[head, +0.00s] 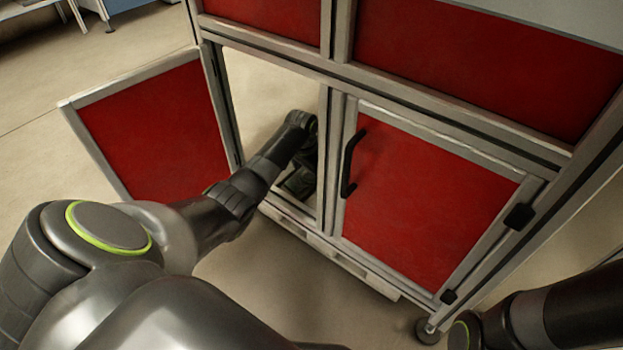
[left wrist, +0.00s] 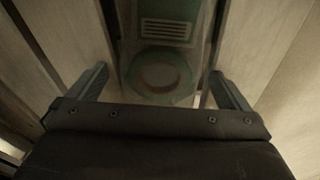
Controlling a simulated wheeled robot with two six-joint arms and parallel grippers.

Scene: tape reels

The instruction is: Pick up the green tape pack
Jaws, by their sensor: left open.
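The green tape pack (left wrist: 162,80) shows in the left wrist view, a green ring of tape below a green label with pale lines. My left gripper (left wrist: 158,74) is open, with one finger on each side of the pack. No contact between fingers and pack is clear in this dim view. In the head view my left arm reaches through the open cabinet doorway, with the gripper (head: 299,181) low inside it. The pack cannot be seen in the head view. My right gripper is out of view.
The left red cabinet door (head: 155,125) stands swung open. The right red door (head: 425,200) with a black handle (head: 351,163) is closed. The doorway's metal frame is close around my left arm. Pale walls (left wrist: 265,50) flank the gripper inside.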

